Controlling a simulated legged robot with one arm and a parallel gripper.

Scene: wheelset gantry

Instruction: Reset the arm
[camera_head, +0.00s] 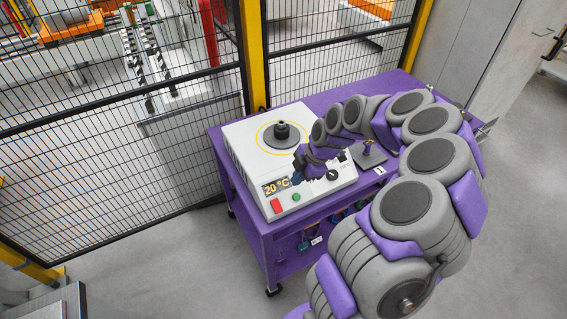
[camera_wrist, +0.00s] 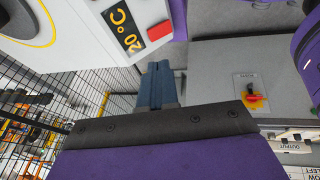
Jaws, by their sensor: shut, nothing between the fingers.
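My gripper (camera_head: 297,179) is in front of the white heater-like box, near its display panel, in the head view. In the wrist view its blue fingers (camera_wrist: 158,84) are together with nothing between them. My arm arcs from the lower right over the right side of the purple cart. The white box (camera_head: 240,150) has a "20 °C" display, a red button, a green button and a black knob. A dark round post (camera_head: 282,132) stands on its top inside a yellow ring. The display (camera_wrist: 122,28) also shows in the wrist view. I cannot tell whether my gripper touches the box.
The purple cart (camera_head: 262,229) carries the box and a grey plate with a small purple post (camera_head: 368,149). A black mesh fence (camera_head: 110,130) with yellow posts stands behind and left. A grey cabinet (camera_head: 480,50) is at the back right.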

